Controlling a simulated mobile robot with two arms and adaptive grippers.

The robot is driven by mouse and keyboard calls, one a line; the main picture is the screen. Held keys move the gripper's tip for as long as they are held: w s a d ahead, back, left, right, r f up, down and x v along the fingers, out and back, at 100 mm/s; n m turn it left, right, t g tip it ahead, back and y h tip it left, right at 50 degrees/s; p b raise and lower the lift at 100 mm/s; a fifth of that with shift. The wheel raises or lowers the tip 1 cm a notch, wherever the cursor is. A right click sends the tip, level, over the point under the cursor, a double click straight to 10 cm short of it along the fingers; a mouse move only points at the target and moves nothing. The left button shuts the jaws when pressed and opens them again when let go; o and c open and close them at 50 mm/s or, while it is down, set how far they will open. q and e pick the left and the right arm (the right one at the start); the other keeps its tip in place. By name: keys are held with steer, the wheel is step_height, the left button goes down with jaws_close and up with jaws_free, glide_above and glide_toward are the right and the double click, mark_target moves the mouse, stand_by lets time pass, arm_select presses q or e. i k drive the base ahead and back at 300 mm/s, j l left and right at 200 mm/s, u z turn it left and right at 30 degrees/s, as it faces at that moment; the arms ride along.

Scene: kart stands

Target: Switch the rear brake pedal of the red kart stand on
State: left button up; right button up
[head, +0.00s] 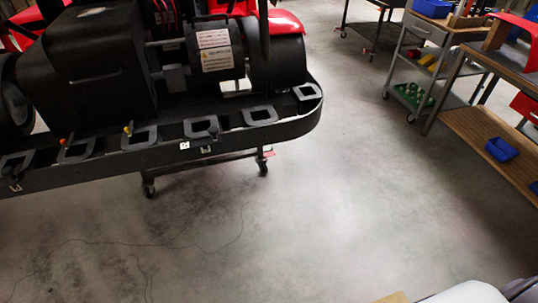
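The red kart (284,22), with its black bumper (300,122) and dark engine parts, rests on a wheeled stand at upper left. Two of the stand's casters show under the bumper: one caster (149,189) at left and another caster (263,168) at right. A small red tab (267,153) sticks out just above the right caster and looks like a brake pedal. It is too small to tell whether it is pressed down or up. The rest of the stand is hidden by the kart.
Open concrete floor (270,235) lies before and right of the stand. A grey cart (430,30) with a green tray (414,95) stands at upper right. Beside it is a workbench whose lower wooden shelf (475,130) holds a blue bin (501,149).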

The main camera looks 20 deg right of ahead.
mark_target(271, 153)
steer(key=i+l+z, duration=1)
steer(key=z, duration=0.15)
steer(key=i+l+z, duration=0.15)
steer(key=i+z, duration=0.3)
steer(key=i+l+z, duration=0.1)
steer(key=i+z, duration=0.15)
steer(key=z, duration=0.15)
steer(key=i+u, duration=0.15)
steer(key=i, duration=0.3)
steer(key=i+l+u, duration=0.2)
steer(key=i, duration=0.25)
steer(key=i+u, duration=0.2)
steer(key=u, duration=0.3)
steer(key=i+l+u, duration=0.1)
steer(key=u, duration=0.35)
steer(key=i+l+u, duration=0.2)
steer(key=u, duration=0.3)
steer(key=i+l+u, duration=0.15)
steer(key=u, duration=0.3)
steer(key=i+l+u, duration=0.25)
steer(key=u, duration=0.2)
steer(key=i+l+u, duration=0.1)
steer(key=l+u, duration=0.2)
steer(key=u, duration=0.15)
steer(key=i+l+u, duration=0.1)
steer(key=l+u, duration=0.6)
steer(key=u, duration=0.2)
steer(key=l+u, duration=0.3)
steer(key=l, duration=0.25)
